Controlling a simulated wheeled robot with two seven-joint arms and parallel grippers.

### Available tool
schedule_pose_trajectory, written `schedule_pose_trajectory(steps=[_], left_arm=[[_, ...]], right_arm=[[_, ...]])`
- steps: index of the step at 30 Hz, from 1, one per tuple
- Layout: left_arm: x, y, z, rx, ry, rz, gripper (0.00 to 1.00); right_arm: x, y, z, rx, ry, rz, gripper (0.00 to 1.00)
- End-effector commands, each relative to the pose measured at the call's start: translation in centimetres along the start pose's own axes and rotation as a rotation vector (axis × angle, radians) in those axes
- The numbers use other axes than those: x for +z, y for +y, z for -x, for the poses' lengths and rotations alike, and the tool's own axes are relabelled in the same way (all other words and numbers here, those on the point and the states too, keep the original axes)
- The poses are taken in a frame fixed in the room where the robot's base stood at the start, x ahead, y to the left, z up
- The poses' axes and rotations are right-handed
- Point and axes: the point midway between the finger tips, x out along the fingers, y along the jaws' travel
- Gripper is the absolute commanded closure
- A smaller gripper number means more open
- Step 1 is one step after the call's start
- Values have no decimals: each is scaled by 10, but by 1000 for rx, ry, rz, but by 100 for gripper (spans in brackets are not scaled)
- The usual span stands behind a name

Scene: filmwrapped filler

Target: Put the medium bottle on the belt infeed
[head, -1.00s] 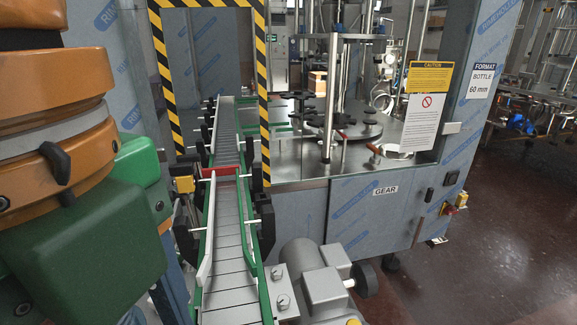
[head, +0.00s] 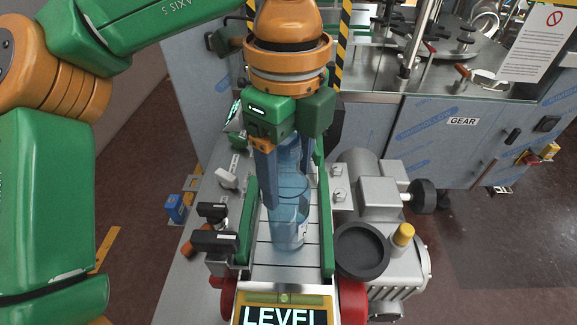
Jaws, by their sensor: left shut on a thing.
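A clear blue bottle (head: 289,208) stands about upright at the near end of the conveyor belt (head: 263,258), between its green side rails. My left gripper (head: 287,190) comes down from above and is shut on the bottle, one finger on each side. The bottle's base appears at the belt surface; I cannot tell whether it touches. The gripper and wrist hide the bottle's top and the belt beyond it. My right gripper is not in view.
A grey motor (head: 378,200) and a round black dish (head: 361,250) sit right of the belt. Black clamps (head: 213,240) stand at its left. A sign reading LEVEL (head: 284,312) is at the belt's near end. The machine cabinet (head: 440,135) stands behind.

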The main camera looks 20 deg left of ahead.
Motion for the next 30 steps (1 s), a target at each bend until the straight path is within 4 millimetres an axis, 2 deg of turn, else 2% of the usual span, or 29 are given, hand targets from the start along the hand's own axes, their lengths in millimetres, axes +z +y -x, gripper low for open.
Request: schedule_pose_trajectory(steps=[1, 2, 3, 5, 11, 14, 17, 18, 22, 24, 27, 30], left_arm=[[0, 0, -4, 0, 0, 0, 100], [0, 0, -2, 0, 0, 0, 25], [0, 0, -2, 0, 0, 0, 14], [0, 0, -2, 0, 0, 0, 0], [0, 0, -1, 0, 0, 0, 0], [0, 0, 6, -1, -1, 1, 0], [-1, -1, 27, -2, 1, 2, 0], [-1, 0, 40, -3, 2, 2, 0], [0, 0, 87, -2, -2, 2, 0], [0, 0, 103, -2, -3, 1, 0], [0, 0, 118, 1, -3, 0, 0], [0, 0, 123, 2, -1, -1, 0]], right_arm=[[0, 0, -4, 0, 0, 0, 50], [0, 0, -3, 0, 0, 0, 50], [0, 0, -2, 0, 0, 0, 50], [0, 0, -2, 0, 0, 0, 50], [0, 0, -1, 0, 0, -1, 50], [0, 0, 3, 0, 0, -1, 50], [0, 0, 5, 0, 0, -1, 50], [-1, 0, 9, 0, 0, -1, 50], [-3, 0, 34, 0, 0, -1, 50], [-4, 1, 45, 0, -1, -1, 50], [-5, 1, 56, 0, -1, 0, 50], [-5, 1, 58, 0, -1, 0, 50]])
